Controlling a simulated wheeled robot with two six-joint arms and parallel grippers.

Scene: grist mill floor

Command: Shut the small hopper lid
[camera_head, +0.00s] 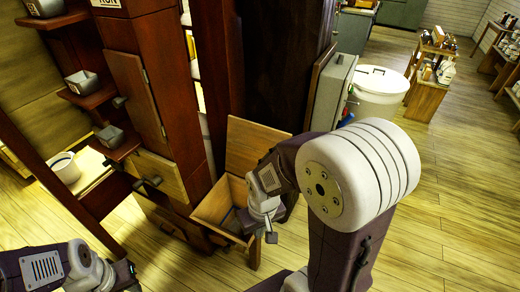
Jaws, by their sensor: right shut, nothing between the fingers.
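The small hopper (208,208) is a light wooden box low beside the dark red cabinet. Its lid (256,146) stands raised, tilted up at the back, so the hopper is open on top. My right gripper (236,221) is shut and empty at the hopper's right side, below the raised lid. My right wrist and forearm hide part of the hopper's right side and the lid's right edge. My left arm comes in at the lower left, and its fingers do not show.
The cabinet (157,65) has shelves with metal tins (82,82) and a white mug (64,167) at left. A dark post stands behind the lid. A white bin (380,92) and a small wooden stand (428,98) are further back.

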